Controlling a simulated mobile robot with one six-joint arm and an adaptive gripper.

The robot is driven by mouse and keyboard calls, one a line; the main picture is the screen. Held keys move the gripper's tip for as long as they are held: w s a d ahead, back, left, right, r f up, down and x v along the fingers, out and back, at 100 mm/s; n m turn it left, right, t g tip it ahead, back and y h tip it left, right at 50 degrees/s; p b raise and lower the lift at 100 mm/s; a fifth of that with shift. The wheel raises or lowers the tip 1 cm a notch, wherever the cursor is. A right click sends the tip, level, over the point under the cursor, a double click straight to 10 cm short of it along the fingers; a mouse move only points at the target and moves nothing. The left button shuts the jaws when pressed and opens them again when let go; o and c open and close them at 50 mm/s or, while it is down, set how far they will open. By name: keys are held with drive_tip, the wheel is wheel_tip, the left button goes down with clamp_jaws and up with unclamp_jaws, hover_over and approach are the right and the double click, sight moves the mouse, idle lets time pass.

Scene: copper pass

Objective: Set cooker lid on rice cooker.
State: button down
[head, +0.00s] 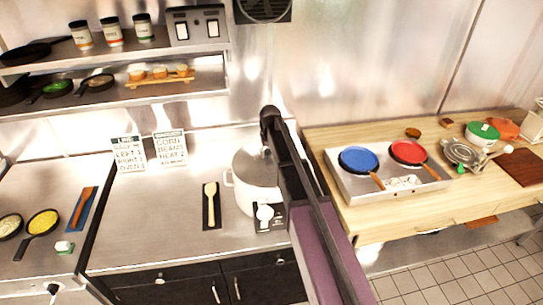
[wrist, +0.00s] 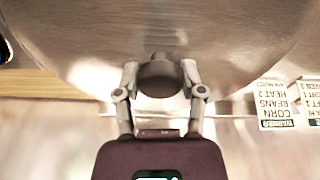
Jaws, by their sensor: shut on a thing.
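The rice cooker (head: 243,196) is a pale round pot with side handles and a dark front panel with a white knob, on the steel counter beside the wooden one. The cooker lid (wrist: 230,45) is a wide shiny metal disc filling the top of the wrist view. My gripper (wrist: 160,80) is shut on the lid's dark round knob. In the head view my arm crosses over the cooker's right side and hides the fingers. The lid appears at the cooker's top, but I cannot tell whether it touches the rim.
A spoon on a dark rest (head: 211,207) lies left of the cooker. Two signs (head: 170,149) stand against the back wall. A double burner (head: 385,190) with blue and red pans is on the wooden counter (head: 330,143). The steel counter (head: 150,220) is clear at left.

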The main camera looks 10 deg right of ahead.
sight(270, 154)
drive_tip(key=shift+f+b, duration=0.3)
drive_tip(key=shift+c, duration=1)
unclamp_jaws()
drive_tip(key=shift+r+p, duration=0.3)
wheel_tip(270, 154, up, 12)
drive_tip(key=s+p, duration=0.1)
drive_tip(key=p, duration=1.1)
drive_tip(key=shift+s, duration=0.25)
drive_tip(key=s+d+m+g, duration=0.1)
drive_tip(key=s, duration=2.6)
drive_tip(key=shift+s+d, duration=0.2)
drive_tip(key=shift+s, duration=0.15)
drive_tip(key=shift+f, duration=0.1)
